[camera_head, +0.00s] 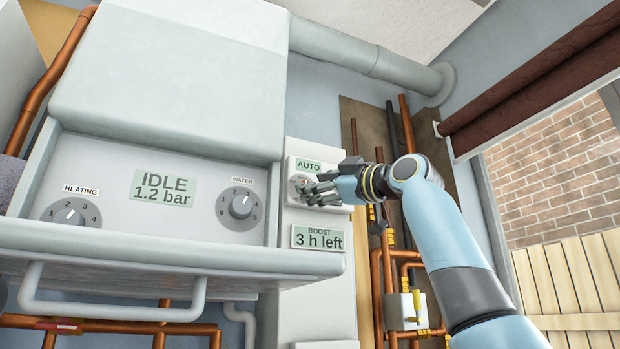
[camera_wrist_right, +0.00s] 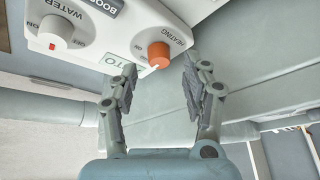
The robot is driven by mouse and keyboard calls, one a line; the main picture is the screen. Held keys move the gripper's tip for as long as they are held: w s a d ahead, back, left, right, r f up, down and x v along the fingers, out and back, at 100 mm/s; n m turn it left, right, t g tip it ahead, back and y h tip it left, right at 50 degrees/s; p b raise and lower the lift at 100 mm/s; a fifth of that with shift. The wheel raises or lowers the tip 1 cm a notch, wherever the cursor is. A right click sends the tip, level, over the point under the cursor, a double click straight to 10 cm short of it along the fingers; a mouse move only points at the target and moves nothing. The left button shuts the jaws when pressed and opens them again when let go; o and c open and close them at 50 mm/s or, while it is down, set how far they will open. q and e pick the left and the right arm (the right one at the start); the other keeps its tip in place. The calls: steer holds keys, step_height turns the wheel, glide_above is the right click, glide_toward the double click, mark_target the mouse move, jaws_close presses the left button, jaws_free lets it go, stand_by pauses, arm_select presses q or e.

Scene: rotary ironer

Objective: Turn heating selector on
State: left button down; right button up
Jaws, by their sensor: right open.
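The heating selector is an orange knob (camera_wrist_right: 159,53) with a white pointer, below the word HEATING on a white control box in the right wrist view. That view shows the box upside down. My right gripper (camera_wrist_right: 160,66) is open, with its two fingers on either side of the knob and slightly short of it; I cannot tell if they touch it. In the head view my right gripper (camera_head: 316,190) is in front of the white control box (camera_head: 292,166) under the AUTO display (camera_head: 308,165), and its fingers mostly hide the knobs. My left gripper is not in view.
A white water knob (camera_wrist_right: 56,32) with a red mark sits beside the orange one. The boiler panel has a grey heating dial (camera_head: 69,216) and a water dial (camera_head: 241,206). A BOOST display (camera_head: 318,238) is below the gripper. Copper pipes (camera_head: 376,270) run at the right.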

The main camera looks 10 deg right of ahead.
steer(key=shift+p+x, duration=0.3)
steer(key=shift+x, duration=0.85)
jaws_close()
